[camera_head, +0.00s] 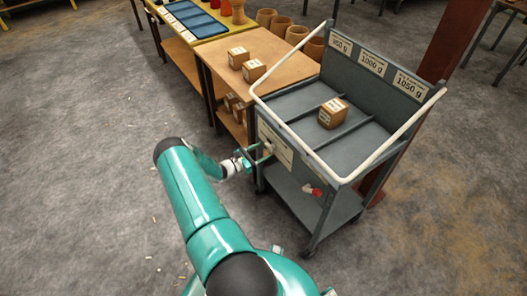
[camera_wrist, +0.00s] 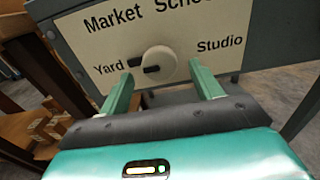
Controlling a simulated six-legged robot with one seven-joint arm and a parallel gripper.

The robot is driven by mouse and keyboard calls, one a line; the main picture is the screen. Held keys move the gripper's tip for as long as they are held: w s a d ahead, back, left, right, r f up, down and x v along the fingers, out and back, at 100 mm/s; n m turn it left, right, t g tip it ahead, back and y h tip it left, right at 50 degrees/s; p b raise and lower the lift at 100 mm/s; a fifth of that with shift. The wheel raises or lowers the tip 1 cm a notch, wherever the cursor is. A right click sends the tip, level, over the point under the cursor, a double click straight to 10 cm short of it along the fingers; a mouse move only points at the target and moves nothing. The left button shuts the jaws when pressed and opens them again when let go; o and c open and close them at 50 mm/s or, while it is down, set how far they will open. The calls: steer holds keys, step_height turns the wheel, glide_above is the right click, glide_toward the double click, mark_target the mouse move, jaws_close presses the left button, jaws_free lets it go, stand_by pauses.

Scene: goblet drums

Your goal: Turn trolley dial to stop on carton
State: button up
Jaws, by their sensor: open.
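The grey trolley (camera_head: 345,165) has a cream dial plate (camera_head: 279,148) on its near left side. In the wrist view the plate (camera_wrist: 215,66) reads "Market", "Yard", "Studio" and a cut-off word that starts "Scho". The round pale dial (camera_wrist: 160,60) has a dark mark on its lower left, towards "Yard". My gripper (camera_wrist: 160,69) is open, with one green finger on each side of the dial; I cannot tell if they touch it. My gripper (camera_head: 261,157) is also at the plate in the head view. A brown carton (camera_head: 332,114) sits in the trolley's top tray, its label too small to read.
The trolley's back panel has labels (camera_head: 373,63) reading 950 g, 1000 g and 1050 g. A wooden table (camera_head: 275,50) with cartons (camera_head: 238,57) stands close behind left. A red-and-white item (camera_head: 312,191) shows at the lower shelf. Floor (camera_head: 90,150) at left is mostly clear.

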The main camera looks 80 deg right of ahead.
steer(key=shift+x, duration=0.9)
steer(key=c, duration=1)
steer(key=shift+w+m, duration=0.1)
steer(key=shift+m, duration=0.2)
steer(key=m, duration=1.1)
steer(key=shift+w, duration=0.1)
